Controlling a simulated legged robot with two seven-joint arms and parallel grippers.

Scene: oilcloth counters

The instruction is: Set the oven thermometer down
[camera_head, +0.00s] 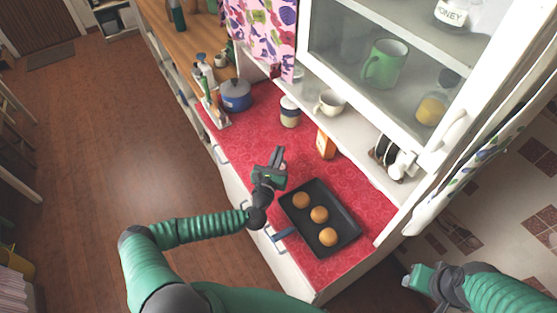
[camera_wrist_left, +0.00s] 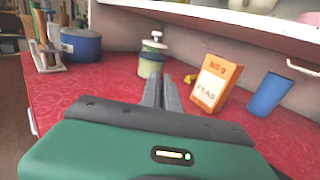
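I cannot make out an oven thermometer in either view. My left gripper (camera_head: 277,157) is over the red counter (camera_head: 264,128), left of the dark baking tray (camera_head: 297,218). In the left wrist view its two grey fingers (camera_wrist_left: 162,92) lie almost together, and I see nothing held between them. My right gripper (camera_head: 409,281) is at the lower right, away from the counter, over the floor. Its fingers are too small to tell whether they are open or shut.
Three round buns (camera_head: 319,214) sit on the tray. An orange box (camera_head: 326,144), a lidded jar (camera_head: 289,112) and a blue pot (camera_head: 236,95) stand toward the back. A blue cup-like thing (camera_wrist_left: 267,95) is right of the box in the wrist view. A glass-fronted cabinet (camera_head: 335,48) overhangs the counter.

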